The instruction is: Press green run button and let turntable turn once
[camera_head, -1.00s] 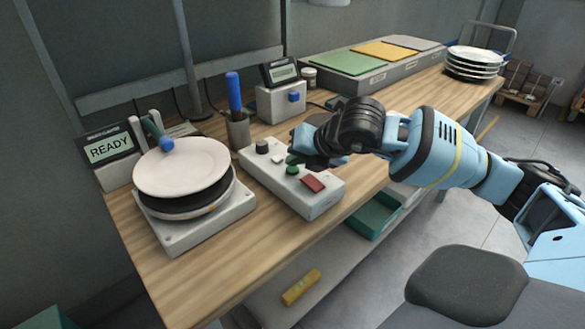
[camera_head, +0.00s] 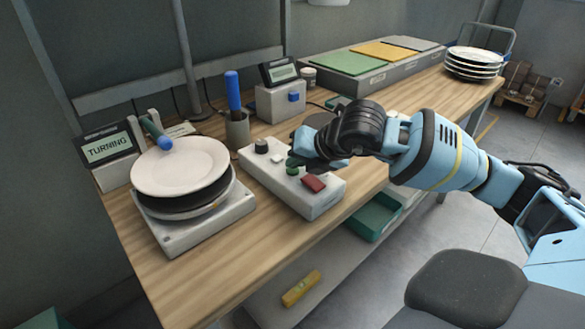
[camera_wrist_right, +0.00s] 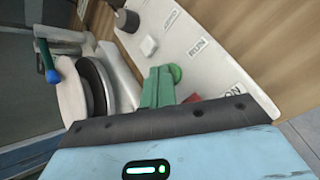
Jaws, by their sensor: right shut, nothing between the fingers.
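The control box (camera_head: 316,203) stands on the bench with a black knob (camera_head: 261,145), a red button (camera_head: 314,183) and the green run button (camera_head: 292,171). In the wrist view the green button (camera_wrist_right: 174,73) shows beside the "RUN" label. My right gripper (camera_head: 297,160) is shut and empty, its green fingertips (camera_wrist_right: 158,88) right at the green button; whether they touch it is hard to tell. The turntable (camera_head: 196,230) carries a stack of plates, a white one (camera_head: 180,166) on top. Its display (camera_head: 106,147) reads "TURNING". My left gripper is out of view.
A blue-handled tool (camera_head: 233,92) stands in a cup behind the box. A second box with a blue button (camera_head: 293,97) is farther back. Coloured pads (camera_head: 350,63) and a plate stack (camera_head: 473,63) are at the far end. The front left of the bench is clear.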

